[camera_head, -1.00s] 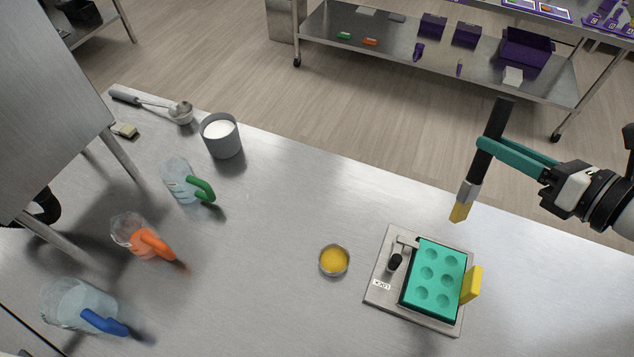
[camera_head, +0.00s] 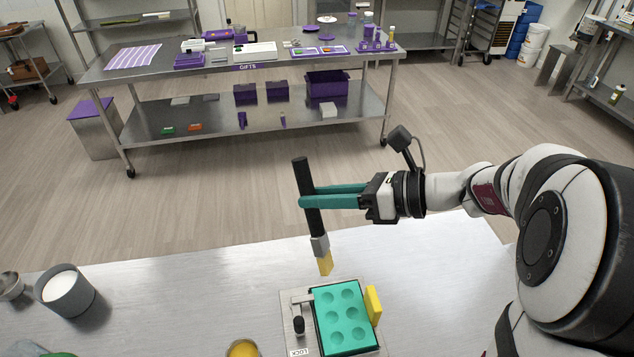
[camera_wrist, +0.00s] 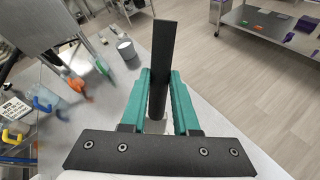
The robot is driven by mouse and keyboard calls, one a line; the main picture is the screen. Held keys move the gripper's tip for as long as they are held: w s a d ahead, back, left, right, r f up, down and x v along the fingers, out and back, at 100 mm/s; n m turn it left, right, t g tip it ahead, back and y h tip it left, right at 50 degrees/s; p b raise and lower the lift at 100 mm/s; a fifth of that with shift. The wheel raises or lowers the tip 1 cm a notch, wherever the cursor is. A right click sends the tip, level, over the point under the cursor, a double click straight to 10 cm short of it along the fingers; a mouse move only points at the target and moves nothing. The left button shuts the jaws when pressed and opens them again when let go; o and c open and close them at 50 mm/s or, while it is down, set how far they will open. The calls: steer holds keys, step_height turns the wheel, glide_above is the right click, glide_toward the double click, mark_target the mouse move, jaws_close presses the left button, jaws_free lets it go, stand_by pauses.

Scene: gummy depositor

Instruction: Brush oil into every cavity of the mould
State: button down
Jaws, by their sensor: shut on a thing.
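My gripper (camera_head: 312,199) is shut on the black handle of a brush (camera_head: 304,178). The brush is nearly upright, with a metal collar and yellow bristles pointing down. In the head view the bristle tip shows just above the back edge of the mould, apart from the cavities as far as I can tell. The teal mould (camera_head: 343,318) has several round cavities and sits in a metal holder (camera_head: 290,318). A small bowl of yellow oil (camera_head: 243,348) is left of it, cut by the lower frame edge. In the wrist view the brush handle (camera_wrist: 162,65) rises between the teal fingers; the bristles are hidden.
The holder carries a black-knobbed clamp (camera_head: 299,326) and a yellow block (camera_head: 373,304) at the mould's right side. A grey cup of white stuff (camera_head: 66,293) stands at the left. Jugs with blue (camera_wrist: 42,104) and orange (camera_wrist: 76,85) handles show in the wrist view.

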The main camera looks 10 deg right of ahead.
steer(key=s+a+f+n+g+h, duration=0.4)
steer(key=s+f+n+g, duration=0.6)
steer(key=n, duration=0.3)
steer(key=s+d+f+n+h, duration=0.3)
steer(key=n+h, duration=0.5)
steer(key=n, duration=0.6)
steer(key=shift+d+f+n+g, duration=0.35)
steer(key=shift+d+f, duration=0.3)
steer(key=shift+d, duration=0.7)
steer(key=shift+w, duration=0.1)
glide_above(341, 345)
steer(key=shift+f, duration=2.65)
steer(key=shift+f, duration=0.8)
